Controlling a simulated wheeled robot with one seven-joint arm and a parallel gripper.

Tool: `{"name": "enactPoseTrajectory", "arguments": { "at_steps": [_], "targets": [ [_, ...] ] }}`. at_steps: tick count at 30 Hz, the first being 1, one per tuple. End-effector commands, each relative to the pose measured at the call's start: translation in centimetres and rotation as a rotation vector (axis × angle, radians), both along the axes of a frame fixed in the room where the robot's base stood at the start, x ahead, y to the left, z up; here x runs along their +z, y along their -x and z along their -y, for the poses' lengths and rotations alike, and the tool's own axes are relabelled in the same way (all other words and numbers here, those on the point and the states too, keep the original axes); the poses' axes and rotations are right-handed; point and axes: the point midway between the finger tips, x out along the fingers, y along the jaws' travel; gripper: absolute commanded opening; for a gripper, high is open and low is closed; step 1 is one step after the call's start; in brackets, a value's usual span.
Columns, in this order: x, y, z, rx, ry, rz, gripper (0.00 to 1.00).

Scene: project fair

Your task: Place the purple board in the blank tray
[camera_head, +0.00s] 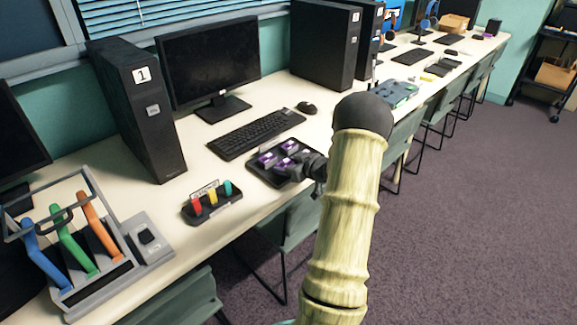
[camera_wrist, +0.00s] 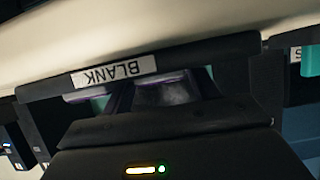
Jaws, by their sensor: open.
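A black tray (camera_head: 257,172) sits near the table's front edge, with purple boards in its slots, one at the left (camera_head: 267,158) and one at the back (camera_head: 289,146). My gripper (camera_head: 294,170) is low over the tray's right front part and hides some of it. In the wrist view, a black tray edge (camera_wrist: 185,55) carries a label reading BLANK, seen upside down. My gripper is open. A dark, purple-edged piece (camera_wrist: 172,93) shows between the tray edge and my gripper body; I cannot tell whether the jaws touch it.
A small rack (camera_head: 212,208) with red, yellow and teal pieces stands left of the tray. A keyboard (camera_head: 256,134), mouse (camera_head: 307,108), monitor (camera_head: 210,65) and black computer tower (camera_head: 140,110) stand behind. A grey lever stand (camera_head: 150,245) is at front left. Chairs line the front edge.

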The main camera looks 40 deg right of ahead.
Motion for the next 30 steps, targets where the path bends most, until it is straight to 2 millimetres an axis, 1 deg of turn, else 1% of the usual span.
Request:
{"name": "enactPoseTrajectory", "arguments": {
  "at_steps": [2,5,8,18,21,25,30],
  "targets": [
    [0.4,0.2,0.1,0.000,0.001,0.000,0.59],
    [0.9,1.1,0.2,-0.001,0.002,-0.001,0.59],
    [1.6,2.6,0.3,-0.003,0.001,0.000,0.59],
    [4.5,8.6,0.7,-0.002,0.001,0.000,0.59],
    [5.1,9.9,0.9,-0.003,0.001,-0.001,0.59],
    [5.4,10.7,0.8,0.000,0.000,0.000,0.59],
    [5.4,10.8,0.8,0.000,0.000,0.000,0.59]
  ]
}}
